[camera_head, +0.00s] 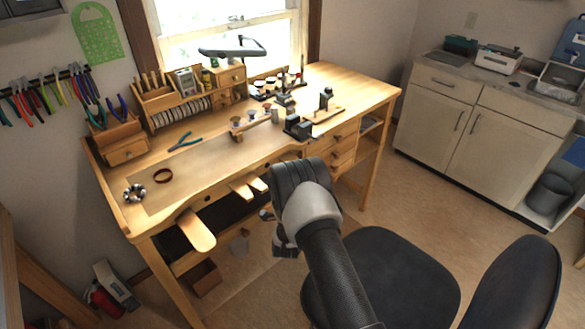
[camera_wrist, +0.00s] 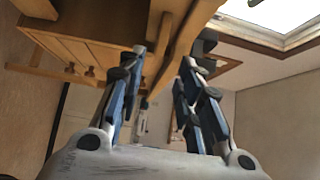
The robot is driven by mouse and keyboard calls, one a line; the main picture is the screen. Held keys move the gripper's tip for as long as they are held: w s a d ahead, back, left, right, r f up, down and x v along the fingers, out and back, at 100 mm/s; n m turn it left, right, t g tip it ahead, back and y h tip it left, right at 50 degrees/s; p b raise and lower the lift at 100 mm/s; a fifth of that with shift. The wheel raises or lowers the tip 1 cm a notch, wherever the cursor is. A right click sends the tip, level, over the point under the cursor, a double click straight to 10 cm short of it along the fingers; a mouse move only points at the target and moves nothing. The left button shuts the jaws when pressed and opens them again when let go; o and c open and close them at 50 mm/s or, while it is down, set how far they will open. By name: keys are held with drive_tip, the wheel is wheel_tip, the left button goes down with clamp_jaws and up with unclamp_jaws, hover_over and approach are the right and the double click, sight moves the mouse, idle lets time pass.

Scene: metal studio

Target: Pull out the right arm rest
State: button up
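The wooden workbench (camera_head: 220,160) stands under the window. Its left arm rest (camera_head: 197,232) is a rounded wooden tongue sticking out from the front edge. A shorter wooden piece (camera_head: 242,188) sticks out near the middle. I cannot make out the right arm rest in the head view; my arm covers part of the bench front there. In the wrist view, my gripper (camera_wrist: 164,60) is open, its two blue-grey fingers apart. A wooden strip (camera_wrist: 187,38) of the bench front runs between and behind the fingertips. I cannot tell whether either finger touches it.
The bench's right drawers (camera_head: 343,146) also show in the wrist view (camera_wrist: 75,48), left of the fingers. A dark chair (camera_head: 390,275) stands close to the right of my arm. Tools and small jars lie on the bench top. Open floor (camera_head: 395,205) lies between bench and cabinets (camera_head: 455,120).

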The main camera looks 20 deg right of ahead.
drive_tip(key=b+x, duration=0.2)
drive_tip(key=x, duration=0.7)
drive_tip(key=shift+w, duration=0.1)
drive_tip(key=shift+c, duration=0.4)
clamp_jaws()
